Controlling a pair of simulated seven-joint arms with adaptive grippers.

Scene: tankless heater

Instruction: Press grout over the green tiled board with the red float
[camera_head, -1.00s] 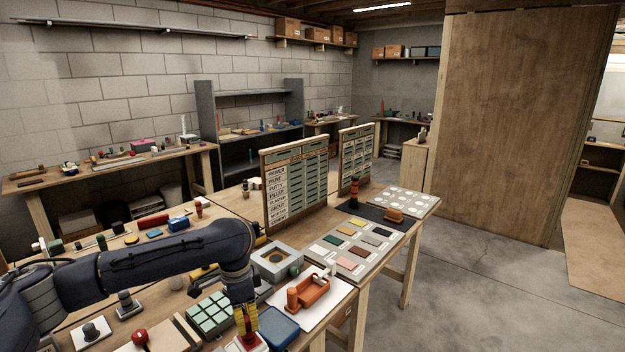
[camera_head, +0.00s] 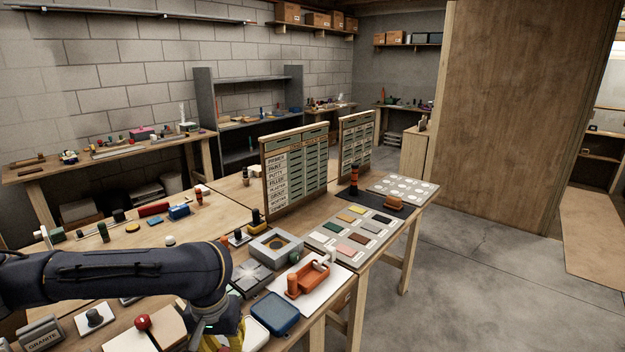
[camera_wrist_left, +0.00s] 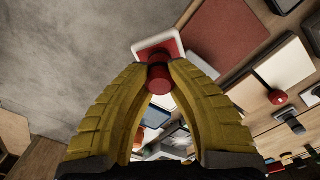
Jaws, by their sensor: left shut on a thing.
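My left gripper (camera_wrist_left: 158,85), with yellow fingers, is shut on the red handle of the float (camera_wrist_left: 158,76) in the left wrist view. A red face with a white rim shows just beyond the handle; I cannot tell whether it touches anything. In the head view this gripper (camera_head: 213,342) is at the bottom edge, mostly behind my arm, and the float is hidden. My right gripper is not in view.
A white tray (camera_head: 256,331) and a blue box (camera_head: 275,312) lie right of the gripper. An orange tool (camera_head: 308,279) rests on a white sheet. A red knob (camera_head: 142,322) stands at left. A grey box with a hole (camera_head: 276,246) and an upright label board (camera_head: 295,175) stand behind.

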